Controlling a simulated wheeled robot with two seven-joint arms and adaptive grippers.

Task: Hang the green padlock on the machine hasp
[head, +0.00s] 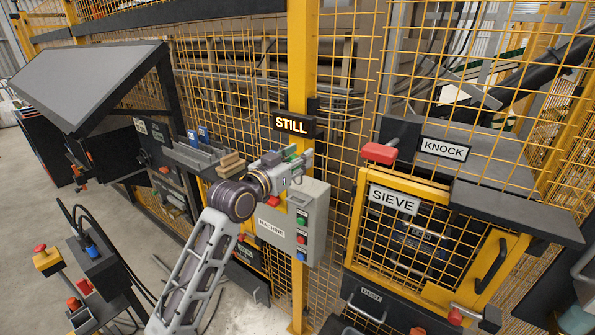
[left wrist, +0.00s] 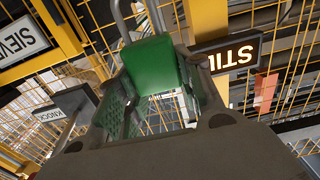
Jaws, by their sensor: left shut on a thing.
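The green padlock (left wrist: 150,66) is between the fingers of my left gripper (left wrist: 158,88) in the left wrist view, with its grey shackle pointing away from the gripper. The gripper is in front of the yellow post, at the top of the grey box labelled MACHINE (head: 312,222). I cannot make out the hasp; the gripper and arm cover part of the box. My right gripper is not in view.
A lit STILL sign (head: 291,125) is on the yellow post just above the gripper. Yellow mesh fencing stands behind. The SIEVE door (head: 395,202) and a red handle (head: 379,153) are to the right. A shelf with wooden blocks (head: 231,163) is close on the left.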

